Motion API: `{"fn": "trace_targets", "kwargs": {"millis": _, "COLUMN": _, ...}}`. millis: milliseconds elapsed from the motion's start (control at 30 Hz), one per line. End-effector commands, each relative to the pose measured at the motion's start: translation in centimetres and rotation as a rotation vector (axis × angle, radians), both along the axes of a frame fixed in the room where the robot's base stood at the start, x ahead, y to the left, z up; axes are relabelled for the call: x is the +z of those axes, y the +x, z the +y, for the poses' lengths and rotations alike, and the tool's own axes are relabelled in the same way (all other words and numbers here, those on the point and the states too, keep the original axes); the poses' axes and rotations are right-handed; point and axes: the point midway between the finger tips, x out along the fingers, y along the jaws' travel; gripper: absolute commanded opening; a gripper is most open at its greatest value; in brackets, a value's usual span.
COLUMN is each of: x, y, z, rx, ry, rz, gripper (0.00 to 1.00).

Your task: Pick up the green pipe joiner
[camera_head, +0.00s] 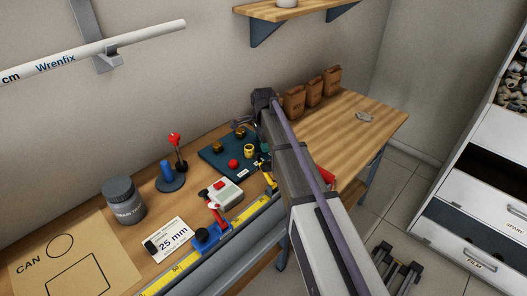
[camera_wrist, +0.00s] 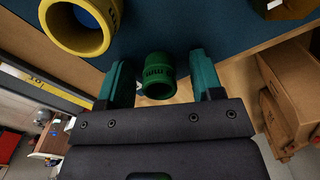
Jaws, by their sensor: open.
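The green pipe joiner (camera_wrist: 157,75) is a short ribbed ring with dark lettering on its side. In the wrist view it sits between the two teal fingers of my gripper (camera_wrist: 160,62). The fingers are apart, with a visible gap on each side of the joiner, so it is not gripped. Its lower end is close to my dark palm; I cannot tell whether they touch. In the head view my arm covers most of this spot, and I cannot make out the joiner clearly there.
In the head view a red piece (camera_head: 233,164) and brass pieces lie on the mat. Brown pouches (camera_head: 313,91) line the wall.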

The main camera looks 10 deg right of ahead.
Motion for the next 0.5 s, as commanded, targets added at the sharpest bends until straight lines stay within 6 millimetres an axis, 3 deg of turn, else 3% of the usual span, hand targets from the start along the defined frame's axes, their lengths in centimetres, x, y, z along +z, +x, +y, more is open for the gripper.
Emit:
{"fn": "trace_targets", "kwargs": {"millis": 167, "x": 0.15, "y": -0.01, "z": 0.00, "rx": 0.000, "ry": 0.000, "rz": 0.000, "gripper": 0.60}}
{"fn": "trace_targets", "kwargs": {"millis": 500, "x": 0.16, "y": -0.01, "z": -0.01, "rx": 0.000, "ry": 0.000, "rz": 0.000, "gripper": 0.28}}
